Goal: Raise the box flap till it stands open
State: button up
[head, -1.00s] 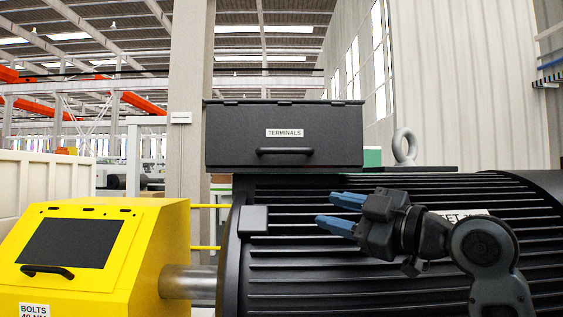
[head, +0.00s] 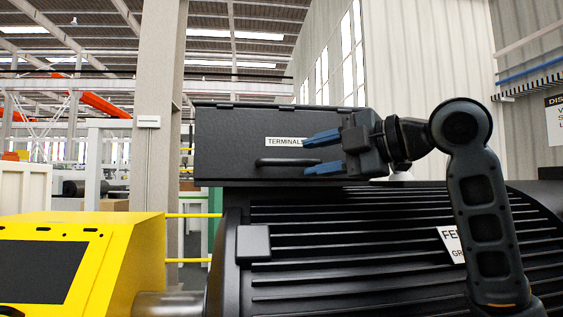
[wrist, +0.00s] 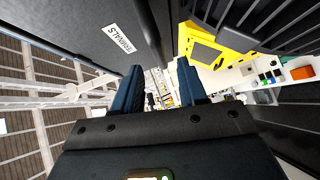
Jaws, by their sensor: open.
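The dark terminal box (head: 230,142) sits on top of the black ribbed motor. Its front flap has a white "TERMINALS" label (head: 283,142) and a black bar handle (head: 275,162) low on its face. The flap is closed, with hinges along the top edge. My gripper (head: 312,152) is open, its blue fingers pointing left in front of the flap, near the handle's right end. I cannot tell if they touch it. In the wrist view, the flap (wrist: 70,30) and label (wrist: 118,38) lie at upper left, beside the spread fingers (wrist: 155,88); nothing is between them.
The black ribbed motor (head: 350,255) is below the box, with a small block (head: 254,243) on its left. A yellow guard (head: 120,255) with a dark panel stands at lower left. A pale column (head: 157,100) rises behind.

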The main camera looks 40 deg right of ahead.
aim_at(295, 161)
jog(key=p+x, duration=0.1)
jog(key=x, duration=0.5)
jog(key=shift+w, duration=0.2)
jog(key=shift+c, duration=0.4)
grip_shut()
